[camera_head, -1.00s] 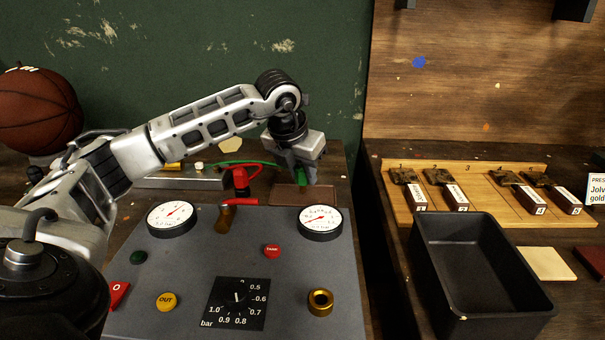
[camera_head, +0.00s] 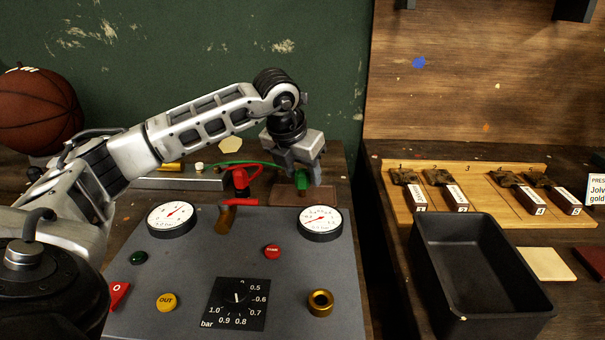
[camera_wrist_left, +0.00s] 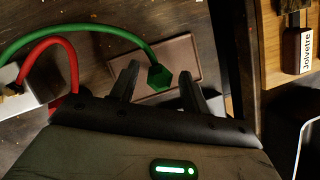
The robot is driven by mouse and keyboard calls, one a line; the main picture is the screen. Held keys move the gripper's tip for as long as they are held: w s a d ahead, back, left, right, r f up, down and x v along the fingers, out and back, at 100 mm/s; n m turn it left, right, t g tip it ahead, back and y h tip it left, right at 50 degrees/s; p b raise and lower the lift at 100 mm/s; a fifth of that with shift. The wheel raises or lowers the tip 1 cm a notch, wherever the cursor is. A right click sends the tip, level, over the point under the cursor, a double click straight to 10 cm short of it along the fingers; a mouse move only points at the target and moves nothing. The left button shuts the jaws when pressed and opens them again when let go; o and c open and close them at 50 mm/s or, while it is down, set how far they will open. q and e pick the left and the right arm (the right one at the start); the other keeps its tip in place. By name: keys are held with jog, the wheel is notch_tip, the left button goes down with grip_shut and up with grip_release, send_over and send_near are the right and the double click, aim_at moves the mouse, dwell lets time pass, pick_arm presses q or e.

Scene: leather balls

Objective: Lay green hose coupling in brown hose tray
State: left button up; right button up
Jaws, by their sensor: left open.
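The green hose coupling (camera_wrist_left: 159,77) is a hex-shaped end on a green hose (camera_wrist_left: 95,31). In the left wrist view it is over the lower part of the flat brown hose tray (camera_wrist_left: 186,52) and looks to rest on it. In the head view the coupling (camera_head: 302,182) is partly hidden by my gripper, and the brown tray (camera_head: 322,195) lies behind the grey panel. My left gripper (camera_head: 304,183) is open and points down, with its fingers (camera_wrist_left: 159,82) apart on either side of the coupling. My right gripper is out of view.
A red hose coupling (camera_head: 239,181) stands left of the gripper, by a metal holder (camera_head: 190,180). The grey gauge panel (camera_head: 190,270) is in front. A black bin (camera_head: 427,275) and a wooden board (camera_head: 475,215) are to the right, across a gap.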

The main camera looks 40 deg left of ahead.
pick_arm(q)
jog(key=v, duration=1.1)
jog(key=shift+p, duration=0.4)
jog(key=shift+f, duration=0.1)
